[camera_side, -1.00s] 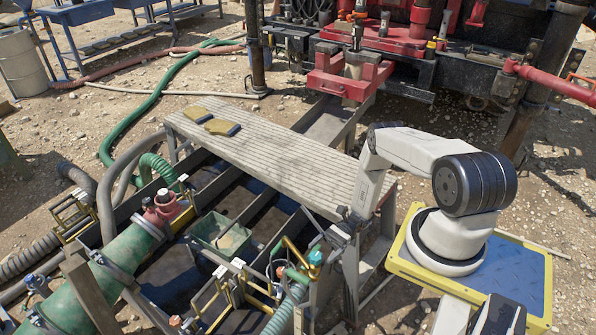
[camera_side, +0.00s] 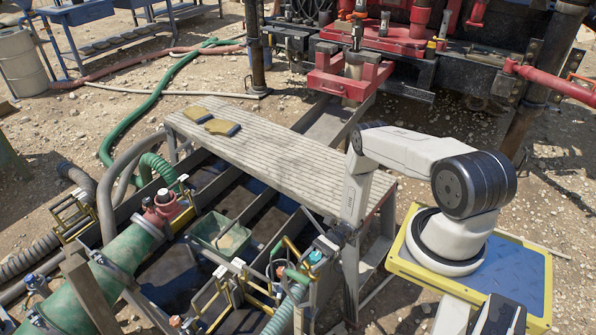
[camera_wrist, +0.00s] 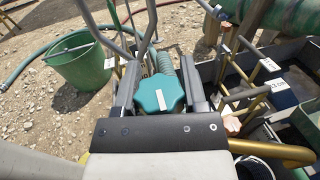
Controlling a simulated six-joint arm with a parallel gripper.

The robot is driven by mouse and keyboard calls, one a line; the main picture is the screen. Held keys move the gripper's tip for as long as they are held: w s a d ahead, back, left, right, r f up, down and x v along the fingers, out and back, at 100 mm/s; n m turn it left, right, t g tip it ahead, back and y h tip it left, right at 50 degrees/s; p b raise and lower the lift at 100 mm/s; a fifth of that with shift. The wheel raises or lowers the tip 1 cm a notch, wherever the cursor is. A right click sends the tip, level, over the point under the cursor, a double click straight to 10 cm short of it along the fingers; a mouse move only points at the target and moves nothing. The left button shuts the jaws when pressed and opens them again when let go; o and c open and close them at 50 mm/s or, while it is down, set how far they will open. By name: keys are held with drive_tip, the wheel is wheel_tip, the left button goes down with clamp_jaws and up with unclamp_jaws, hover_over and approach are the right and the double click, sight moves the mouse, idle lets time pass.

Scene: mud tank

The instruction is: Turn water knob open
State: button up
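The water knob is a teal, lobed handle (camera_wrist: 160,95) with a pale stripe across its top. In the wrist view it sits between the two fingers of my gripper (camera_wrist: 161,82), nearly filling the gap. I cannot tell whether the fingers touch it. In the side view the knob (camera_side: 315,256) shows as a small teal spot just left of and below my gripper (camera_side: 328,244), at the tank's near right end. My gripper is open, its fingers apart on either side of the knob.
A grey ribbed walkway (camera_side: 270,160) lies over the tank behind my arm. Yellow-handled levers (camera_side: 230,280) stand left of the knob. In the wrist view a green bucket (camera_wrist: 82,70) is at upper left and a ribbed hose (camera_wrist: 190,75) is behind the knob.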

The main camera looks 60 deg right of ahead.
clamp_jaws()
drive_tip(key=shift+s+n+g, duration=0.1)
drive_tip(key=shift+n+g, duration=0.3)
drive_tip(key=shift+g, duration=0.2)
drive_tip(key=n+g, duration=0.1)
drive_tip(key=g, duration=0.1)
drive_tip(key=n+g, duration=0.3)
drive_tip(key=g, duration=0.1)
drive_tip(key=shift+s+g, duration=0.25)
drive_tip(key=shift+g, duration=0.15)
drive_tip(key=n+g+h, duration=0.1)
drive_tip(key=g, duration=0.1)
drive_tip(key=n+g+h, duration=0.1)
drive_tip(key=n+g, duration=0.1)
drive_tip(key=n+g+h, duration=0.1)
drive_tip(key=n+g, duration=0.1)
drive_tip(key=shift+s+d+g, duration=0.1)
drive_tip(key=shift+s+g, duration=0.2)
drive_tip(key=shift+s, duration=0.05)
drive_tip(key=n+g+h, duration=0.4)
drive_tip(key=h, duration=0.1)
drive_tip(key=shift+s+d+g, duration=0.2)
drive_tip(key=shift+d+g, duration=0.05)
drive_tip(key=shift+g, duration=0.05)
drive_tip(key=shift+s+d+n+g+h, duration=0.15)
drive_tip(key=shift+n+g+h, duration=0.45)
drive_tip(key=shift+n+h, duration=0.65)
drive_tip(key=shift+w+d+n+g+h, duration=0.1)
drive_tip(key=shift+n+g+h, duration=0.65)
drive_tip(key=shift+h, duration=0.8)
